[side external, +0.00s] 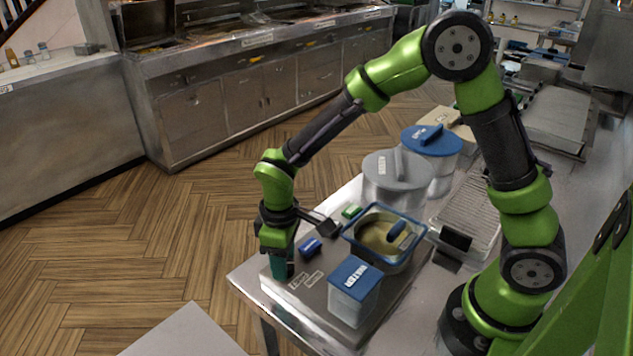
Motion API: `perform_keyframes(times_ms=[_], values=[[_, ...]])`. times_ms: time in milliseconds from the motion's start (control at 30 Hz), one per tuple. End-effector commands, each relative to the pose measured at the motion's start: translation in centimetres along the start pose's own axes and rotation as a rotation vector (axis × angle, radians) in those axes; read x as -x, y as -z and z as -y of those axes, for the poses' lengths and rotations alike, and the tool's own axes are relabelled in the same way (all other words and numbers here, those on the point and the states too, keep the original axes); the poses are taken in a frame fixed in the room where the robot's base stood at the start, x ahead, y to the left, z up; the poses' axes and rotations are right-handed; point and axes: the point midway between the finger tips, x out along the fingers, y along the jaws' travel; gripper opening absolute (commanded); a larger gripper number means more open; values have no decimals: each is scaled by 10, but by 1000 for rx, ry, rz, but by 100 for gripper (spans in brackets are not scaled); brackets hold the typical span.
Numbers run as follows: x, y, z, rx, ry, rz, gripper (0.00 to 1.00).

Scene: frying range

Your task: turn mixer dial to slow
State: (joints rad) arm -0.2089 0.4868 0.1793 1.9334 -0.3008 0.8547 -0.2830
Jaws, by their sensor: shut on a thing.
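My gripper (278,262) points down at the front left of the steel counter, over a flat grey panel (335,333). It is shut on a small teal-green piece (279,268), which I take to be the mixer dial; the arm's end hides most of it. Two small pale labels (306,280) lie on the panel just right of the gripper, too small to read. I cannot tell which way the dial points.
Close to the right are a small blue block (310,246), a blue-lidded tub marked WATER (354,290) and a blue-rimmed tub of batter (377,232). A green block (352,211) and a grey-lidded bucket (397,170) stand behind.

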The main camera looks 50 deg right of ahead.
Motion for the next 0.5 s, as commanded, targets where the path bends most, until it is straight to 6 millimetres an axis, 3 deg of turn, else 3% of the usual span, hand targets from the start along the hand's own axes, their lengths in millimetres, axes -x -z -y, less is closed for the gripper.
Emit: perform_keyframes(times_ms=[267,300,433,500], values=[[1,0,0,4,-1,-2,12],[1,0,0,4,-1,-2,47],[1,0,0,3,-1,-2,67],[0,0,0,3,-1,-1,68]])
